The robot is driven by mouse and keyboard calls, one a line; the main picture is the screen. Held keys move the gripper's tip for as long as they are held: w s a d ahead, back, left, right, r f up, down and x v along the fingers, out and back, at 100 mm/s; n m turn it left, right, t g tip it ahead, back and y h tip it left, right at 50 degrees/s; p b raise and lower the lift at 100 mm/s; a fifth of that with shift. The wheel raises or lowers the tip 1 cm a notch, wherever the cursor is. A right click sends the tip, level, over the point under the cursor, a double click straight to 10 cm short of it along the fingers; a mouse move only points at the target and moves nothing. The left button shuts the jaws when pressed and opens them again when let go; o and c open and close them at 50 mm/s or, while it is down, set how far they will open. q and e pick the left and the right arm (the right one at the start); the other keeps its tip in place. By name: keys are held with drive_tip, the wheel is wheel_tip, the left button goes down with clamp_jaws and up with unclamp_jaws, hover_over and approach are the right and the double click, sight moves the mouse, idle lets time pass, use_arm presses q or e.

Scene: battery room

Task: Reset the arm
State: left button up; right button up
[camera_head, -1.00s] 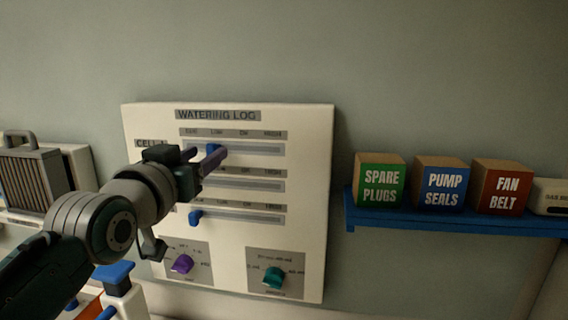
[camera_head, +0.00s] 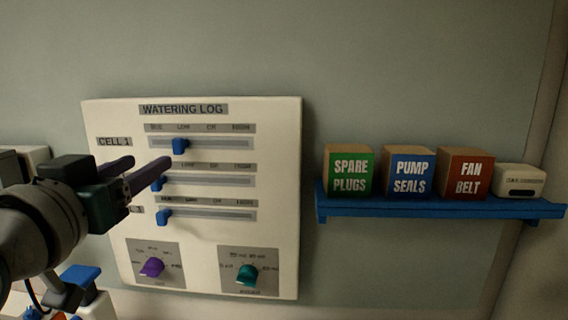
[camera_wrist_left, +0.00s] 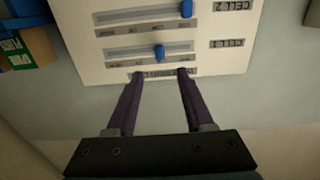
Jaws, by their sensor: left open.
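My left gripper (camera_head: 142,170) is open and empty in front of the left part of the white watering log panel (camera_head: 280,150). Its two purple fingers (camera_wrist_left: 156,74) also show apart in the left wrist view, with nothing between them but the panel's title strip beyond. The panel has three sliders with blue knobs. The top knob (camera_head: 180,146) stands near the LOW mark. The middle knob (camera_head: 158,183) is at the left, partly behind a finger. The bottom knob (camera_head: 164,217) is at the left end. My right gripper is not in view.
A purple dial (camera_head: 152,267) and a teal dial (camera_head: 247,275) sit at the panel's bottom. A blue shelf (camera_head: 430,208) at right holds green (camera_head: 349,172), blue (camera_head: 408,172) and red (camera_head: 463,174) labelled boxes and a pale device (camera_head: 519,181). The wall above is clear.

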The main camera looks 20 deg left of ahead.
use_arm(q)
drive_tip(key=s+d+f+m+g+h, duration=0.2)
drive_tip(key=s+d+f+g, duration=0.4)
drive_tip(key=s+f, duration=0.4)
drive_tip(key=s+d+f+m+g+h, duration=0.3)
drive_tip(key=s+d+f+g, duration=0.3)
drive_tip(key=s, duration=0.5)
wheel_tip(320, 180, up, 18)
drive_tip(key=s+g+p, duration=0.1)
drive_tip(key=s+p, duration=0.1)
drive_tip(key=p, duration=1.8)
drive_tip(key=shift+s+a+r+g, duration=0.15)
drive_tip(key=shift+a+r+g, duration=0.1)
drive_tip(key=shift+a+g, duration=0.15)
